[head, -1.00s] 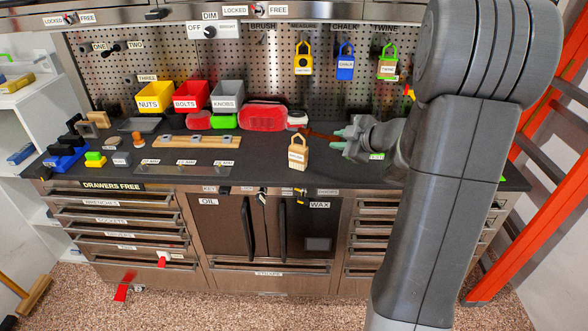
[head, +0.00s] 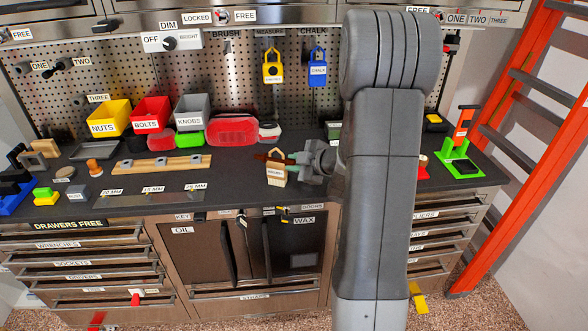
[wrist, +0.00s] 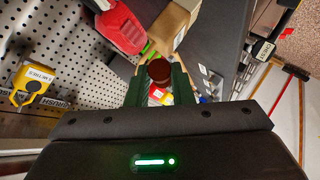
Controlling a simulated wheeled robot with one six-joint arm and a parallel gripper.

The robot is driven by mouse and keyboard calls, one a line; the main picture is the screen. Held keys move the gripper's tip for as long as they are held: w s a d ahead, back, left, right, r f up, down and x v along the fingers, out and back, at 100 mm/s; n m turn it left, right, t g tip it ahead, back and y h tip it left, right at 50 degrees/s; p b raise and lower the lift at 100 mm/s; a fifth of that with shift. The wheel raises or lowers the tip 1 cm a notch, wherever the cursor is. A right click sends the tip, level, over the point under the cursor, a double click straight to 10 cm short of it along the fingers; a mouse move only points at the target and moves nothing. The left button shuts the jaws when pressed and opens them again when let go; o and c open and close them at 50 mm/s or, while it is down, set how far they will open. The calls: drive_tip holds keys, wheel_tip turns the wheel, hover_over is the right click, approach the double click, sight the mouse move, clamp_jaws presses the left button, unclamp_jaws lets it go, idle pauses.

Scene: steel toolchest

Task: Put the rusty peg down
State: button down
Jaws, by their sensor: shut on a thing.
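The rusty peg shows in the wrist view as a dark red-brown round end (wrist: 160,71) between the two green fingers of my gripper (wrist: 158,88). In the head view, the peg (head: 272,155) is a short red-brown piece sticking out left of my gripper (head: 290,158). My gripper is shut on it above the dark worktop (head: 230,175).
A wooden rail (head: 135,168) lies on the worktop to the left, behind a flat plate with size labels (head: 155,199). A red case (head: 231,131) and yellow (head: 110,118), red (head: 150,112) and grey (head: 192,108) bins stand at the back. An orange ladder (head: 500,170) stands at right.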

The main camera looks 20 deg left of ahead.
drive_tip(key=shift+f, duration=0.8)
